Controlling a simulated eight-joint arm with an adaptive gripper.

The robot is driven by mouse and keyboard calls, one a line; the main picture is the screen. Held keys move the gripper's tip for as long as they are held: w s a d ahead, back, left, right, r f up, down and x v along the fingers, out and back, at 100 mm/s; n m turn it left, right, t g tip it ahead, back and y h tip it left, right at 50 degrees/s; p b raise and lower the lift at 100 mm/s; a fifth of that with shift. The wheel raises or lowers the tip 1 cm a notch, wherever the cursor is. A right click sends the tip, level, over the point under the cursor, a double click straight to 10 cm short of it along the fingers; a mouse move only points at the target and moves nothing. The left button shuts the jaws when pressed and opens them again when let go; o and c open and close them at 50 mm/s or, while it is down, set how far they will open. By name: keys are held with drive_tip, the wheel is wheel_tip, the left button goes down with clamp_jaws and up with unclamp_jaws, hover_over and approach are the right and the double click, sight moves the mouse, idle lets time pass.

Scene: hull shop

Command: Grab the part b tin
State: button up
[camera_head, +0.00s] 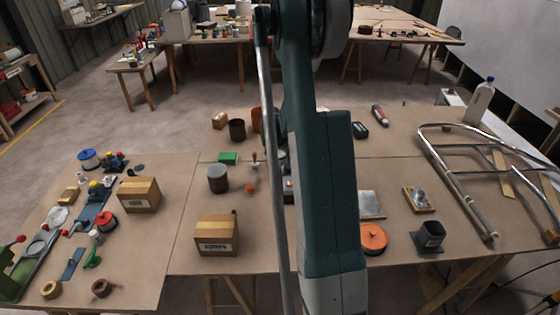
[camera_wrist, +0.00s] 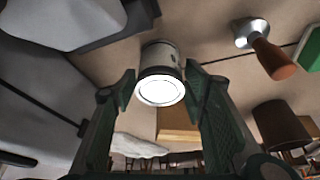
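A pale tin (camera_wrist: 161,58) with a dark band and a bright round end facing the camera sits between the fingertips in the wrist view. Its label is not readable, so I cannot tell if it is part b. My gripper (camera_wrist: 160,83) is open, with one green finger on each side of the tin. The fingers look close to its sides, with no clear grip. In the head view my arm covers the middle of the table and hides my gripper. A grey-topped brown tin (camera_head: 217,179) and a dark brown tin (camera_head: 237,130) stand left of my arm.
A stamp-like tool with an orange-brown handle (camera_wrist: 268,57) and a brown tin (camera_wrist: 278,125) are right of the gripper. Cartons (camera_head: 218,235) (camera_head: 139,194) stand at front left. An orange disc (camera_head: 373,238), a dark square cup (camera_head: 430,236) and a tubular metal frame (camera_head: 455,185) lie right.

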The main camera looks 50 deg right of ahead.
sight(280, 153)
drive_tip(key=c, duration=0.7)
drive_tip(key=shift+o, duration=0.2)
drive_tip(key=shift+r, duration=0.1)
drive_tip(key=shift+r+p, duration=0.75)
drive_tip(key=shift+r, duration=4.2)
